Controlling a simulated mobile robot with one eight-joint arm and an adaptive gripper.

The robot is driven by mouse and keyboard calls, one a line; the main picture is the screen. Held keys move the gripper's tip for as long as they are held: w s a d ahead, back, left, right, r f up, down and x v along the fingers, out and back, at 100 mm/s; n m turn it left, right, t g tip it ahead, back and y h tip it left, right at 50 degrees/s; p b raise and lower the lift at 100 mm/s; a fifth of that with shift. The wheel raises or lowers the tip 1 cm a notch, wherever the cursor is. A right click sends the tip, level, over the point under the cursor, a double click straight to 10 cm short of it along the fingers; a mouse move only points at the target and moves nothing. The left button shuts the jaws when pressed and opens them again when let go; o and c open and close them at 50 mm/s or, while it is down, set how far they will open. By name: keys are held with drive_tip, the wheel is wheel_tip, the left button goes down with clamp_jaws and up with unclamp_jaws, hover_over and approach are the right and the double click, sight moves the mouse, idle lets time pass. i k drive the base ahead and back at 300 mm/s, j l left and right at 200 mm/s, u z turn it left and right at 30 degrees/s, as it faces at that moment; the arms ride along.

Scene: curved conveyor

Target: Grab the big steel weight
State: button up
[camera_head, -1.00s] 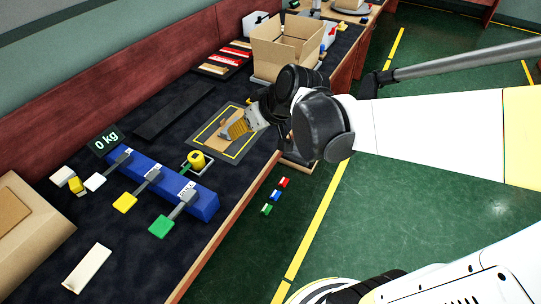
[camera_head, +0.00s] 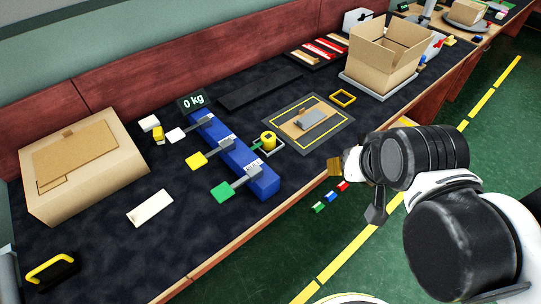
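I cannot tell for sure which thing is the big steel weight. A grey metal-looking block (camera_head: 313,119) lies on a brown cardboard piece inside the yellow-lined mat. A small yellow cylinder (camera_head: 268,139) stands in a square frame beside the blue bar.
A closed carton (camera_head: 82,166) stands left and an open carton (camera_head: 385,58) at the back right. Table space around the white block (camera_head: 150,207) is clear.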

sight(49, 275)
drive_tip(key=u, duration=0.45)
drive_tip(key=k+u, duration=0.1)
drive_tip(key=u, duration=0.75)
drive_tip(key=j+u, duration=0.1)
drive_tip(key=u, duration=0.35)
drive_tip(key=j+u, duration=0.1)
drive_tip(key=u, duration=0.3)
drive_tip(key=j+z, duration=0.4)
drive_tip(key=j, duration=0.5)
